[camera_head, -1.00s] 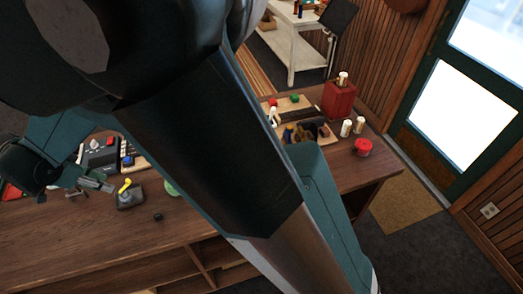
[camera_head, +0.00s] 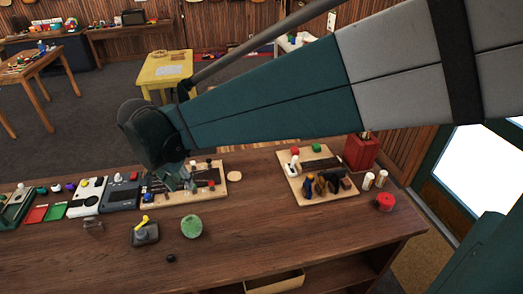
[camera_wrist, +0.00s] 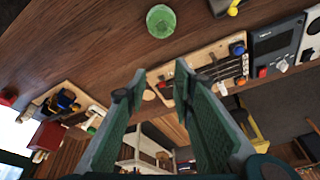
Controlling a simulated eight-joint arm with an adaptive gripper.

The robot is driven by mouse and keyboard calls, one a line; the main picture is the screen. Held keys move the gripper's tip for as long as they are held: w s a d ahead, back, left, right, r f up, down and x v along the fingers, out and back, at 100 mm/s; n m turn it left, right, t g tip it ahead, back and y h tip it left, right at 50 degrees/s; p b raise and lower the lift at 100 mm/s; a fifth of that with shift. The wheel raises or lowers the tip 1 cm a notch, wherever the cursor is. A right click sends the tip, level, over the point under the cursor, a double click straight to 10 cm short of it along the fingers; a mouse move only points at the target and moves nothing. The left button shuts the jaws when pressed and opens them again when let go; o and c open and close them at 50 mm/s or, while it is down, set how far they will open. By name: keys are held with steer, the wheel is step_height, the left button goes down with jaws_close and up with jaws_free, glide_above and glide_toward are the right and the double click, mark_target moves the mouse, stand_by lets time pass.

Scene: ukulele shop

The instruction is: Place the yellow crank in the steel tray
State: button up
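The yellow crank (camera_head: 145,219) is on a dark grey block-like object (camera_head: 146,235) near the table's front left in the head view. In the wrist view, part of the crank (camera_wrist: 233,10) shows at the top edge. My gripper (camera_head: 180,183) is above a wooden board with strings, behind and right of the crank and apart from it. In the wrist view its fingers (camera_wrist: 158,82) are spread with nothing between them. I cannot clearly make out a steel tray; a small greyish, shiny object (camera_head: 93,225) stands left of the crank.
A green round container (camera_head: 191,227) stands right of the crank, and a small black knob (camera_head: 171,258) lies in front. A fretted board (camera_head: 207,187) lies under my gripper. A second board (camera_head: 303,190) holds several tools.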

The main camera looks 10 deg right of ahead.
steer(key=s+d+r+n+t+y, duration=0.15)
steer(key=s+d, duration=0.25)
steer(key=d, duration=0.5)
steer(key=s+d+r+n, duration=0.1)
steer(key=s+d+r, duration=0.2)
steer(key=d, duration=0.7)
steer(key=s+d+f+n+t, duration=0.2)
steer(key=s+d+n, duration=0.1)
steer(key=s+d, duration=0.9)
steer(key=shift+d, duration=0.45)
step_height(320, 180, down, 9)
steer(key=b, duration=0.9)
steer(key=shift+r, duration=0.1)
